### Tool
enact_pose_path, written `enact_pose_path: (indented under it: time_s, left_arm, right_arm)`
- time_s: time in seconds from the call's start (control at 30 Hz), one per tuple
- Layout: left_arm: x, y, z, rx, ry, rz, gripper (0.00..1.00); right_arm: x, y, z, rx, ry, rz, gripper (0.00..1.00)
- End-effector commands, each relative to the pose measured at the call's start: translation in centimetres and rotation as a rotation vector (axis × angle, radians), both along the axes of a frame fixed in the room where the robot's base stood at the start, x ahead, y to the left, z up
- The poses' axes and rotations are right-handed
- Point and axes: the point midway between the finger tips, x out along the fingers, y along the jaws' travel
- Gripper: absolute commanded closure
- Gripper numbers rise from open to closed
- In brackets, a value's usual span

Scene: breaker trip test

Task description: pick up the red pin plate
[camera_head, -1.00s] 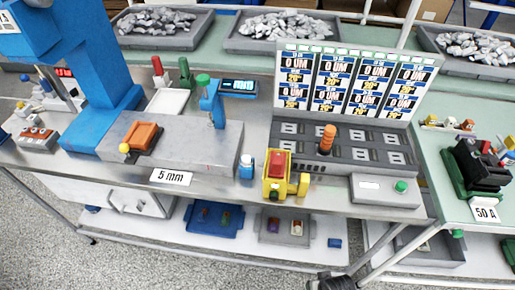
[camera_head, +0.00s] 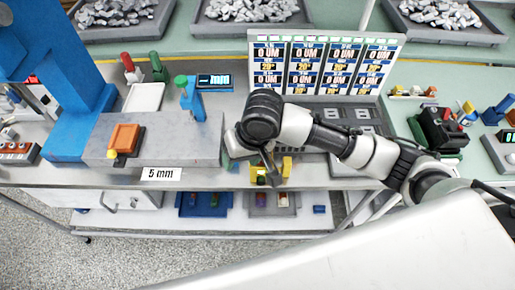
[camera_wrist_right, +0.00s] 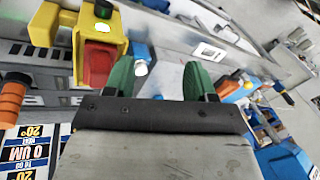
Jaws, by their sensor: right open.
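A red upright piece (camera_head: 127,62) stands beside a green one (camera_head: 155,67) behind the white plate (camera_head: 145,97) at the left of the bench; I cannot tell whether it is the red pin plate. Small red and green pieces also lie in the blue tray (camera_head: 186,207) on the lower shelf, too small to tell apart. My right gripper (camera_head: 243,147) is over the bench's front, by the yellow box (camera_head: 286,165); its fingers are mostly hidden there. In the right wrist view its green fingertips (camera_wrist_right: 161,78) are apart, with nothing held. My left gripper is not in view.
A blue-and-white cylinder (camera_wrist_right: 141,58) shows beyond the gap between the fingertips. The blue press (camera_head: 70,80) and grey block (camera_head: 190,140) stand left. A display panel (camera_head: 325,68) rises behind my right arm.

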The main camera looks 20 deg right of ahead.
Motion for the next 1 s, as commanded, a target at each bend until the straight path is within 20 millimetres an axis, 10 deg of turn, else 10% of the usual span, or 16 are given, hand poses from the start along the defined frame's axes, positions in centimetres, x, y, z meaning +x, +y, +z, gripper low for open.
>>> enact_pose_path:
  time_s: [0.43,1.0]
  left_arm:
    - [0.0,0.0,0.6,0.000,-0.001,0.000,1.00]
    - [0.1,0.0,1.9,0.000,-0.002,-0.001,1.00]
  right_arm:
    - [3.4,-7.0,5.9,-0.255,0.148,-0.355,0.45]
    - [3.5,-7.0,-0.1,-0.260,0.155,-0.367,0.45]
